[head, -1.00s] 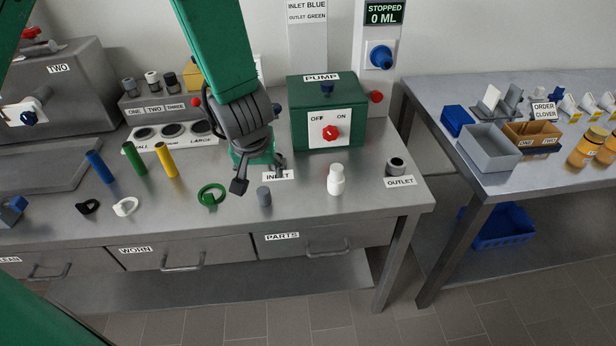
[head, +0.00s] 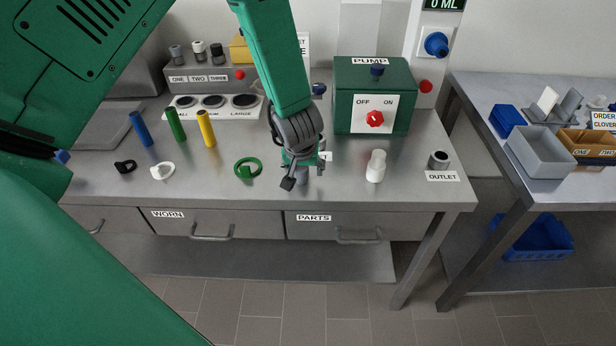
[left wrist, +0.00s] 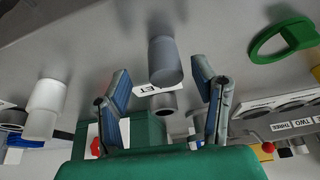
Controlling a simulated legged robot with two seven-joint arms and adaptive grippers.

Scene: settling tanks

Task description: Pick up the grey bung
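The grey bung (head: 303,176) is a small grey cylinder standing on the steel bench near its front edge, partly hidden by my left gripper (head: 304,170) in the head view. In the left wrist view the bung (left wrist: 164,60) appears between the two fingertips of my left gripper (left wrist: 161,77). The fingers are spread, with a visible gap on each side of the bung. I cannot tell how far the bung reaches between them. My right gripper is not in view.
A green ring (head: 248,168) lies left of the gripper, and a white stepped plug (head: 376,166) stands to the right. The green pump box (head: 374,95) is behind. The outlet socket (head: 439,159) is farther right. Bare bench lies between the gripper and white plug.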

